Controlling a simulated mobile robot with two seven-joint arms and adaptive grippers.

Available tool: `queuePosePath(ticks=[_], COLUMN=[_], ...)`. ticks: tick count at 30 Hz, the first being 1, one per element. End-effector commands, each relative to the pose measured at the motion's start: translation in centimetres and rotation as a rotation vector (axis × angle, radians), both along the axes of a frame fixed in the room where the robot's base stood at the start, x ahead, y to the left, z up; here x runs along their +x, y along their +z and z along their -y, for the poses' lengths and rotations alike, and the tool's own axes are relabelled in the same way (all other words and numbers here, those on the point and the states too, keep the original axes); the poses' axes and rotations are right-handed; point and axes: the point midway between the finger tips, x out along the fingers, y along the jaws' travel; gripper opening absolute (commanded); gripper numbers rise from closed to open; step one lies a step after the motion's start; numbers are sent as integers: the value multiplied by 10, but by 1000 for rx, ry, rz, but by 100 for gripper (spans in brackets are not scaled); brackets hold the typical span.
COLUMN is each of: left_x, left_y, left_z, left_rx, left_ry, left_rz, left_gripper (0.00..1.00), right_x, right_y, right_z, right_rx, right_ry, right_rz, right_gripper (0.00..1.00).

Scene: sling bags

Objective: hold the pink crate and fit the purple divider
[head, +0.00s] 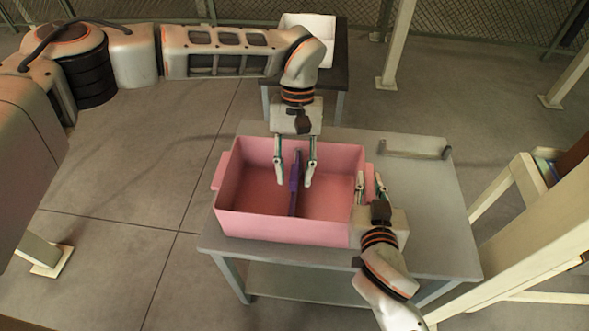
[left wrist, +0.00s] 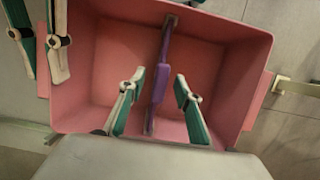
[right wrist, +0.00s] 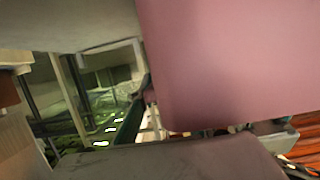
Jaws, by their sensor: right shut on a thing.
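The pink crate (head: 290,225) stands on the grey table, open at the top, and also fills much of the left wrist view (left wrist: 100,65). The purple divider (head: 294,190) is inside it, upright near the middle and running between the two long walls; it also shows in the left wrist view (left wrist: 161,85). I cannot tell whether it is fully seated. My left gripper (head: 295,184) is over the crate, open, its fingers on either side of the divider with gaps. My right gripper (head: 370,182) is shut on the crate's right-side handle; its grip is partly hidden.
The grey table (head: 430,225) has free room right of the crate. A grey bracket-like holder (head: 415,150) lies at its back right. A white bin (head: 322,30) stands on a dark table behind. A pale wooden frame (head: 520,190) stands at the right.

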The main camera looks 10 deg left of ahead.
Motion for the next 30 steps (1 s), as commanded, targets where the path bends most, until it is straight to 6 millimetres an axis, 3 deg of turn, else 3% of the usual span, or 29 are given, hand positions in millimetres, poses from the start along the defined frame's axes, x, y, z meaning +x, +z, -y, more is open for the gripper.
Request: queuePosePath(ticks=[11, 24, 30], left_x=[3, 28, 35], left_y=[8, 86, 109], left_z=[0, 0, -1], left_rx=[0, 0, 1], left_ry=[1, 1, 1], left_rz=[2, 4, 1], left_gripper=[33, 33, 33], right_x=[0, 0, 0], right_y=[1, 1, 1], right_z=[0, 0, 0], right_rx=[0, 0, 0], right_ry=[0, 0, 0], right_rz=[1, 1, 1], right_gripper=[0, 0, 0])
